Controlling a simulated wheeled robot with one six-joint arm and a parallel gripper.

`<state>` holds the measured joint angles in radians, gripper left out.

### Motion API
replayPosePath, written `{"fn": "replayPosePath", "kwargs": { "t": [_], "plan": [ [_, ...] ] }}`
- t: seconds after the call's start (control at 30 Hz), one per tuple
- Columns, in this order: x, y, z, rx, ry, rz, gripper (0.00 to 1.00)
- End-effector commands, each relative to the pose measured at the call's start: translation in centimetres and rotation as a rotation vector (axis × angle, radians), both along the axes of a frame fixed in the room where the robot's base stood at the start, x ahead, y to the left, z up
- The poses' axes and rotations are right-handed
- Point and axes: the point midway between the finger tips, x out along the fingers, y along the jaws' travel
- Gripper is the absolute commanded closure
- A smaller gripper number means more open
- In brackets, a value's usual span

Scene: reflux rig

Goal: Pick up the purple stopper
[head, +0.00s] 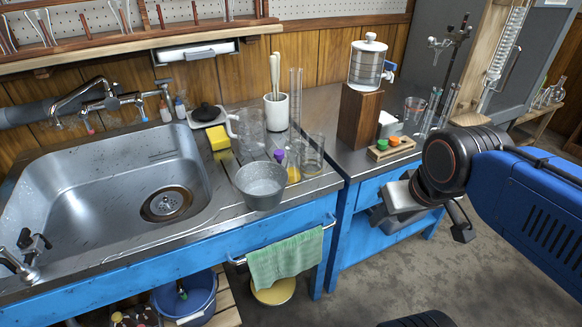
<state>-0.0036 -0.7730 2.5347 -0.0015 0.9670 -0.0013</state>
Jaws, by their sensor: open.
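The purple stopper (279,155) is small in the head view. It shows at the top of a small glass vessel with yellow contents (293,173), just behind the grey metal bowl (261,186). I cannot tell whether it sits in the vessel's neck or stands behind it. My gripper (424,217) is at the right, in front of the blue bench and well apart from the stopper. Its jaws are open and I see nothing between them.
A clear beaker (313,155), a glass jug (248,130) and a white utensil pot (276,112) crowd around the stopper. The sink (105,185) lies left. A wooden rack with green and orange stoppers (391,147) stands right. A green towel (286,258) hangs in front.

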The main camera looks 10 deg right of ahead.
Motion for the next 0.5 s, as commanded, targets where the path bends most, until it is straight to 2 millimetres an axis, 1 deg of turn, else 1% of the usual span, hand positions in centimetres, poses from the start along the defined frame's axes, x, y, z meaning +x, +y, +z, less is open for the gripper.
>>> {"fn": "replayPosePath", "kwargs": {
  "t": [0.07,0.17,0.37,0.5],
  "plan": [
    [0.5,0.2,0.5,-0.003,0.007,0.014,0.55],
    [1.8,0.6,1.9,-0.012,0.026,0.052,0.55],
    [6.1,2.5,6.1,-0.042,0.090,0.184,0.55],
    [9.4,4.2,8.7,-0.063,0.136,0.280,0.55]
  ]
}}
